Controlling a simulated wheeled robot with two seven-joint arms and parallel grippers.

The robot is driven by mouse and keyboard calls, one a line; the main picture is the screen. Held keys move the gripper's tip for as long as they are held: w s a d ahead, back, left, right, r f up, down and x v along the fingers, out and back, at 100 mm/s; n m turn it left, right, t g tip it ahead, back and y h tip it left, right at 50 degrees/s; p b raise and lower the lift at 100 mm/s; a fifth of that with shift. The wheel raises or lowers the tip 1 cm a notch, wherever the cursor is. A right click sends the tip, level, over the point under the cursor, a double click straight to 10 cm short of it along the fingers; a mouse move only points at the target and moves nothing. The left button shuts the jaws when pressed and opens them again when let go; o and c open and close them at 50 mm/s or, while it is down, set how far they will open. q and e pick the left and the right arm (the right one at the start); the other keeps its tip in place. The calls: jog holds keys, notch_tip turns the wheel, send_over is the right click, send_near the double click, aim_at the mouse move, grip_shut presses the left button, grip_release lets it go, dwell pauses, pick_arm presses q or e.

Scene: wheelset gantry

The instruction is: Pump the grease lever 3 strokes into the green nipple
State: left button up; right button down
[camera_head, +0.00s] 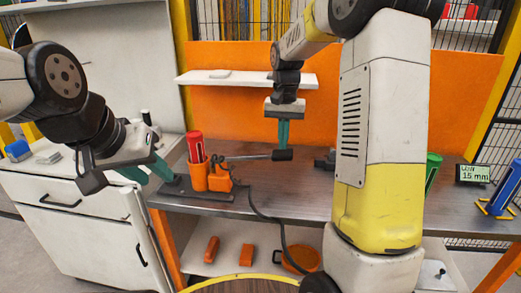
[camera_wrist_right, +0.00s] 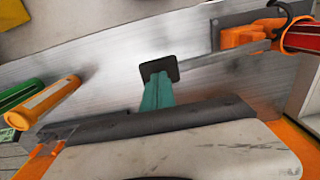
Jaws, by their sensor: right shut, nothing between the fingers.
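The grease pump (camera_head: 218,181) is an orange block on a dark base plate. Its grey lever rod (camera_head: 248,157) reaches right, about level, to a black handle (camera_head: 283,155). My right gripper (camera_head: 284,146) is shut, teal fingertips pointing down at the handle. In the right wrist view the fingertips (camera_wrist_right: 158,82) meet the black handle (camera_wrist_right: 160,67) in the picture; whether they press on it I cannot tell. My left gripper (camera_head: 153,176) has its teal fingers apart, empty, left of the pump near its base plate. I cannot make out a green nipple.
A red cartridge (camera_head: 195,148) stands in an orange holder beside the pump. A black hose (camera_head: 262,212) hangs over the bench front. A white shelf (camera_head: 240,79) is behind.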

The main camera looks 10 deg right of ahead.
aim_at(282, 152)
jog(key=shift+f, duration=2.65)
jog(key=shift+r, duration=4.65)
jog(key=shift+f, duration=1.75)
jog(key=shift+f, duration=0.1)
jog(key=shift+f, duration=2.8)
jog(key=shift+r, duration=4.6)
